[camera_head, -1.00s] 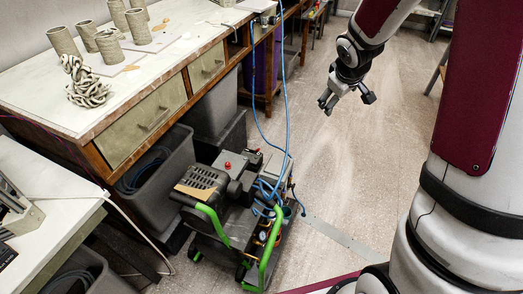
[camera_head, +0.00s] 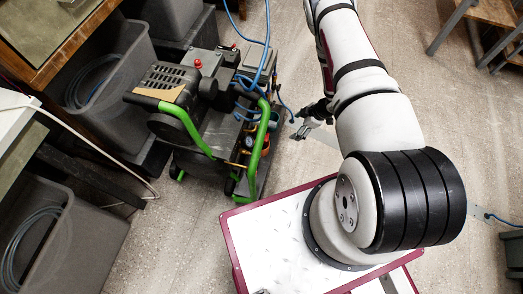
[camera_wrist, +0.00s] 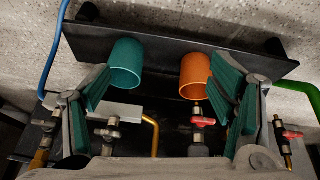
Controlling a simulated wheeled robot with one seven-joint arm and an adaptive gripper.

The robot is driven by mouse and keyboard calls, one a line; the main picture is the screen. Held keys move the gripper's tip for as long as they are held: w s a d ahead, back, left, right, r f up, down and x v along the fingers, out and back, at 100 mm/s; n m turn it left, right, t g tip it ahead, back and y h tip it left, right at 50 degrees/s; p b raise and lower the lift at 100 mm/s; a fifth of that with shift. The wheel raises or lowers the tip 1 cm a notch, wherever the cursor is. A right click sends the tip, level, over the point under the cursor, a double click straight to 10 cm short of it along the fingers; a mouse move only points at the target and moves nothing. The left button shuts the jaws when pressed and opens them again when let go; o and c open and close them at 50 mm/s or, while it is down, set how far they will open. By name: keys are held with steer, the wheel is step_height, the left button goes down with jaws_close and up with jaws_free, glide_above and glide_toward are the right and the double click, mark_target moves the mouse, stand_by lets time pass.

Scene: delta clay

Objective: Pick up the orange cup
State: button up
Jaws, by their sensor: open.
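The orange cup (camera_wrist: 194,78) shows in the wrist view, right of centre, its open rim facing the camera. It sits against a black panel (camera_wrist: 175,52) of the machine. A teal cup (camera_wrist: 126,64) sits to its left, apart from it. My gripper (camera_wrist: 161,84) is open and empty. Its green-padded fingers spread to either side of both cups in the picture, and the right finger lies close beside the orange cup; I cannot tell whether they touch. In the head view my gripper (camera_head: 308,121) is low, at the right side of the machine; the orange cup is hard to make out there.
The machine (camera_head: 195,110) is black with green handles (camera_head: 258,150) and blue hoses (camera_head: 268,45). In the wrist view, red-handled valves (camera_wrist: 203,121) lie below the orange cup. Grey bins (camera_head: 118,85) stand on the left. Floor right of my arm is mostly clear.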

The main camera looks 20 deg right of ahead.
steer(key=s+a+f+y+b, duration=0.1)
steer(key=s+a+f, duration=0.1)
steer(key=s+f, duration=0.35)
steer(key=shift+g, duration=0.3)
steer(key=shift+w+a+b, duration=0.4)
steer(key=shift+w+a, duration=0.4)
steer(key=shift+a, duration=0.75)
steer(key=shift+w+a+b, duration=0.35)
steer(key=shift+w+a, duration=0.45)
steer(key=shift+a, duration=0.75)
steer(key=shift+w+a+b, duration=0.4)
steer(key=shift+w+a, duration=0.4)
steer(key=shift+a, duration=0.75)
steer(key=shift+w+a+f+b, duration=0.1)
steer(key=shift+w+a+b, duration=0.15)
steer(key=shift+a, duration=0.35)
steer(key=shift+w+a+f+b, duration=0.1)
steer(key=shift+w+a+b, duration=0.1)
steer(key=shift+a, duration=0.35)
steer(key=b+x, duration=0.1)
steer(key=x, duration=0.1)
steer(key=shift+f, duration=0.3)
steer(key=shift+r, duration=0.1)
steer(key=c, duration=1.3)
steer(key=shift+c, duration=0.2)
